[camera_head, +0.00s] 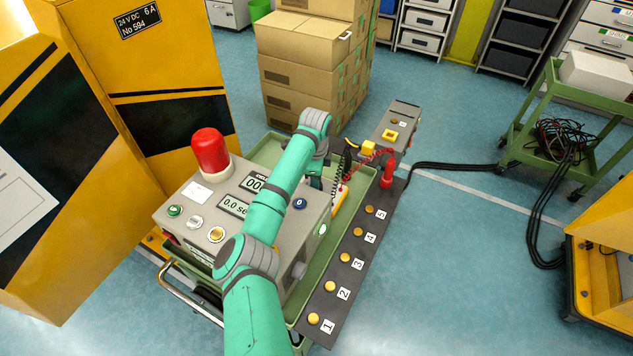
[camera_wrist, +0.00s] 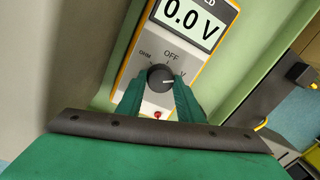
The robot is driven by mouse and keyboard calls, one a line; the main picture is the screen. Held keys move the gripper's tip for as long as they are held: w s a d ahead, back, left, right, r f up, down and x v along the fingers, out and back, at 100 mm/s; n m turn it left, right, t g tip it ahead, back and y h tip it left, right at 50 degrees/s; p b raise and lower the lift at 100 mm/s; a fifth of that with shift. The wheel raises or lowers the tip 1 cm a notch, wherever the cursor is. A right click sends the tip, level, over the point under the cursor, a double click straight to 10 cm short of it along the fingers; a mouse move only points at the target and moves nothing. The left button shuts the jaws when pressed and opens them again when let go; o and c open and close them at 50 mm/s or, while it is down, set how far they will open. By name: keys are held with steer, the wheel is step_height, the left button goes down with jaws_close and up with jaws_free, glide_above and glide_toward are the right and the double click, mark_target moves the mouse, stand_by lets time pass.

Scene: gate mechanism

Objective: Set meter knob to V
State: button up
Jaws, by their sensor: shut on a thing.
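The meter (camera_wrist: 143,58) is white with a yellow edge, and its display (camera_wrist: 188,20) reads 0.0 V. Its round dark knob (camera_wrist: 160,76) has the labels OHM, OFF and V around it. The light mark on the knob points right, roughly toward the V label (camera_wrist: 182,73). My gripper (camera_wrist: 160,88) is shut on the knob, with one green finger on each side. In the head view my arm mostly hides the meter, and only a yellow and white part (camera_head: 341,208) shows in the green tray.
The grey box (camera_head: 185,190) with a red lamp (camera_head: 210,153) stands left of my arm. A dark panel (camera_head: 338,288) with several numbered buttons runs along the right. A red plug-like part (camera_head: 387,177) and cables lie near the tray's far end. Cardboard boxes (camera_head: 290,75) stand behind.

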stand_by(0.3)
steer(key=o, duration=1.1)
steer(key=shift+c, duration=0.2)
step_height(320, 180, up, 11)
steer(key=shift+s, duration=0.35)
